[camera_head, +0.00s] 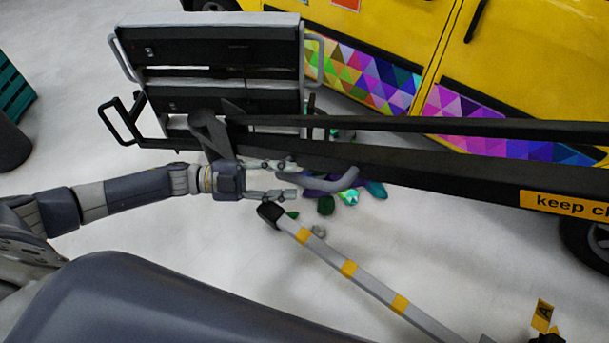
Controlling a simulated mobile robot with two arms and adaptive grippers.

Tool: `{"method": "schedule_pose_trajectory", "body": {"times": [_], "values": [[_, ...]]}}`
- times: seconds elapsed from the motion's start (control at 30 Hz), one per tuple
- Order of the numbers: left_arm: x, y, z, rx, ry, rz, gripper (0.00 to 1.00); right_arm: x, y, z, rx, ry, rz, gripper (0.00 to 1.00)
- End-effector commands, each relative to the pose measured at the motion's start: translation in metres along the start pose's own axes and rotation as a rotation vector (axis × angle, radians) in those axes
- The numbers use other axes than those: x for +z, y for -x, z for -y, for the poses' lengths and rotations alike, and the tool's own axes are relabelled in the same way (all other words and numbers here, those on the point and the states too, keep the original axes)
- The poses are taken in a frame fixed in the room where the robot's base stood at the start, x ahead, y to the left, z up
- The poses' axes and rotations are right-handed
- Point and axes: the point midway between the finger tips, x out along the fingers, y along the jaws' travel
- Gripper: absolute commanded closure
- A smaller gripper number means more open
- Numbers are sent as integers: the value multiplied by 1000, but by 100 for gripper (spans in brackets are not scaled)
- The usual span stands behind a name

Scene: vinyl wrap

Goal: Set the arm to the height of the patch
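A long black arm (430,169) with a yellow "keep cl…" label runs from a black-and-white panel frame (220,60) to the right edge, in front of the yellow van. A grey curved handle (335,185) hangs under the arm. My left gripper (296,181) points right, just below the arm. Its two fingers are apart, with the left end of the handle near the upper fingertip; contact is unclear. Patches of coloured triangles show on the van's side, one left (385,82) and one right (465,105), partly hidden behind the arm. My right gripper is out of view.
A grey pole with yellow bands (349,268) slants below the gripper, its black end close to the lower finger. Colourful scraps (375,190) lie on the floor. A yellow "A" marker (542,315) is at lower right. A green crate (12,90) stands far left.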

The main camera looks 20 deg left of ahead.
Motion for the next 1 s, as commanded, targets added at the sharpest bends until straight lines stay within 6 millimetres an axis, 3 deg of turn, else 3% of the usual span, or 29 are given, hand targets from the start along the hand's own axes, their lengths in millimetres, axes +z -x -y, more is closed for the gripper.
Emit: {"method": "schedule_pose_trajectory", "body": {"times": [0.1, 0.23, 0.63, 0.67, 0.8, 0.83, 1.0], "values": [[-2, -22, 2, -1, -1, -1, 62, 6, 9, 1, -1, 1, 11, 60], [0, -37, 1, -1, 0, 1, 62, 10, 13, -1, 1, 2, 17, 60], [1, -46, 0, 0, 0, 3, 62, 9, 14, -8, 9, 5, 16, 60], [1, -46, 0, 0, 0, 3, 64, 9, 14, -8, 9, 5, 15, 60], [1, -46, 0, 0, 0, 3, 96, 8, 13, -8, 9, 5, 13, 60], [1, -46, 0, 0, 0, 3, 100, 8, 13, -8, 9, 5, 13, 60], [1, -46, 0, 0, -1, 3, 100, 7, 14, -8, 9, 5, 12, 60]]}}
